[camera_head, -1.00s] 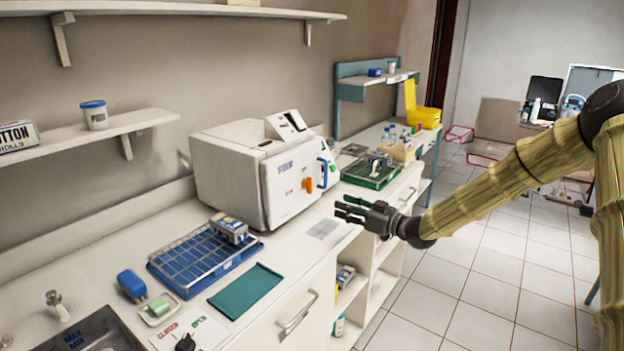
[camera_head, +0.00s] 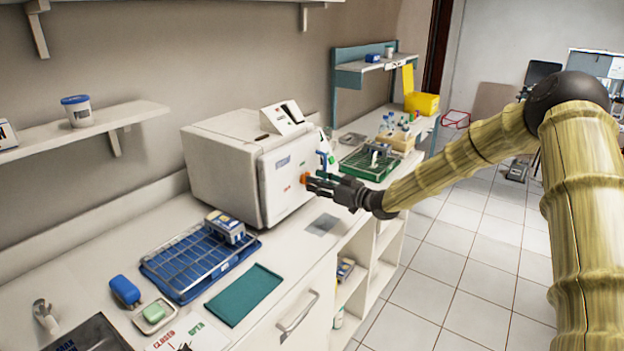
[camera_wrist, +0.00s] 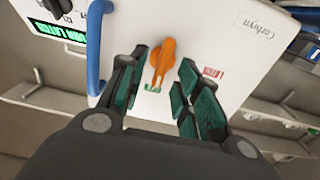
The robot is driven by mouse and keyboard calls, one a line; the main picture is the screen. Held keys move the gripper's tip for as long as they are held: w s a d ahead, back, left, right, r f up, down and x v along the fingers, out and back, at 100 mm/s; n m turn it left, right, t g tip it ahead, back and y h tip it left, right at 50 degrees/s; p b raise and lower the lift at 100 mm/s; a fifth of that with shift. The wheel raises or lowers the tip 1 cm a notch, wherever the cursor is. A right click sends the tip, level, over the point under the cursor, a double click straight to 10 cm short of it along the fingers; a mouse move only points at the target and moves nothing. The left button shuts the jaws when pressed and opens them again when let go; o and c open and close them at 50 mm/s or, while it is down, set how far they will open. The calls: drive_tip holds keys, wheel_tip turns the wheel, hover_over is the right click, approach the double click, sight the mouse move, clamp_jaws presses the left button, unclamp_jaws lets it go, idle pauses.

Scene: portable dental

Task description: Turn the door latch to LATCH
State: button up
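The orange door latch (camera_wrist: 161,62) is on the white front door of the sterilizer box (camera_head: 285,180). In the wrist view it lies between the two green-padded fingers of my gripper (camera_wrist: 160,95), which are apart with gaps on both sides of the latch. A red "LATCH" label (camera_wrist: 213,72) is beside it, and a green label (camera_wrist: 152,89) sits at the latch's narrow end. In the head view my gripper (camera_head: 312,186) is at the door, covering part of the latch (camera_head: 305,178). Contact with the latch cannot be told.
A blue door handle (camera_wrist: 97,45) stands close beside the gripper in the wrist view. A blue rack tray (camera_head: 200,262), a teal cloth (camera_head: 243,295) and a green tray (camera_head: 366,166) are on the counter. The counter before the door is mostly clear.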

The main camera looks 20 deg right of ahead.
drive_tip(key=shift+x, duration=1.15)
drive_tip(key=shift+c, duration=0.2)
drive_tip(key=shift+s+d+r, duration=0.1)
clamp_jaws()
